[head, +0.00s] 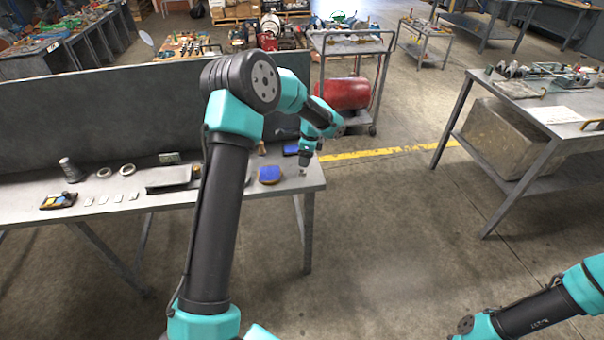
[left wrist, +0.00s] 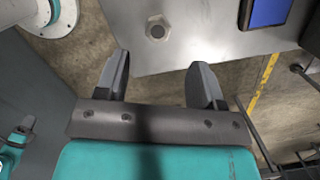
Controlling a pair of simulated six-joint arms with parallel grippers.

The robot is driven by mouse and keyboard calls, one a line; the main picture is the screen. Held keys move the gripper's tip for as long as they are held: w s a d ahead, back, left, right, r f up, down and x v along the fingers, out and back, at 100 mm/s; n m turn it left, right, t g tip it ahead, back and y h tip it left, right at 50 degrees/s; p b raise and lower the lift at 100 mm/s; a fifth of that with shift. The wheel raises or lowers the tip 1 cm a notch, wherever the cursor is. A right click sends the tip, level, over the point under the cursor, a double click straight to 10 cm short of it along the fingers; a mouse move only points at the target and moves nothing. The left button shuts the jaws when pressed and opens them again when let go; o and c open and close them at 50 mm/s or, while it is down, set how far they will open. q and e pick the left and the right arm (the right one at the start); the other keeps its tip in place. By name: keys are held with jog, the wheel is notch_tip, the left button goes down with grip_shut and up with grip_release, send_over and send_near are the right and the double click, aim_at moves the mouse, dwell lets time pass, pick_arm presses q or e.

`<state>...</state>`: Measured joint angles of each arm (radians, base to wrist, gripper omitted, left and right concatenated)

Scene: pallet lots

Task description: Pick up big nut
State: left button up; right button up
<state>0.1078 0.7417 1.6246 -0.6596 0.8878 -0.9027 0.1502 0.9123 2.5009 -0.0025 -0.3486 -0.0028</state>
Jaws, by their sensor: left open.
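A grey hex nut with a dark round hole (left wrist: 157,30) lies flat on the metal table (left wrist: 212,40) near its edge, in the left wrist view. My left gripper (left wrist: 161,78) is open and empty, and the nut is beyond its fingertips, roughly in line with the gap between them. In the head view my left gripper (head: 304,165) is low over the right end of the table; I cannot clearly tell the nut from the fingertips there. My right arm is at lower right, with its gripper out of view.
A blue-topped item (head: 270,175) and a dark blue box (head: 290,150) are close to my left gripper. Two light rings (head: 127,169), a metal cylinder (head: 70,169) and several small pale plates lie further left. A grey panel (head: 90,108) stands behind the table.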

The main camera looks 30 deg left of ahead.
aim_at(302, 171)
pick_arm(q)
jog(key=shift+a+f, duration=0.1)
jog(key=shift+f, duration=0.75)
jog(key=shift+s+a+f, duration=0.1)
jog(key=shift+a+f, duration=0.05)
jog(key=shift+f, duration=0.7)
jog(key=shift+s+a+f, duration=0.1)
jog(key=shift+f, duration=0.8)
jog(key=shift+s+a+f, duration=0.1)
jog(key=shift+a+f, duration=0.05)
jog(key=shift+f, duration=0.7)
jog(key=c, duration=1)
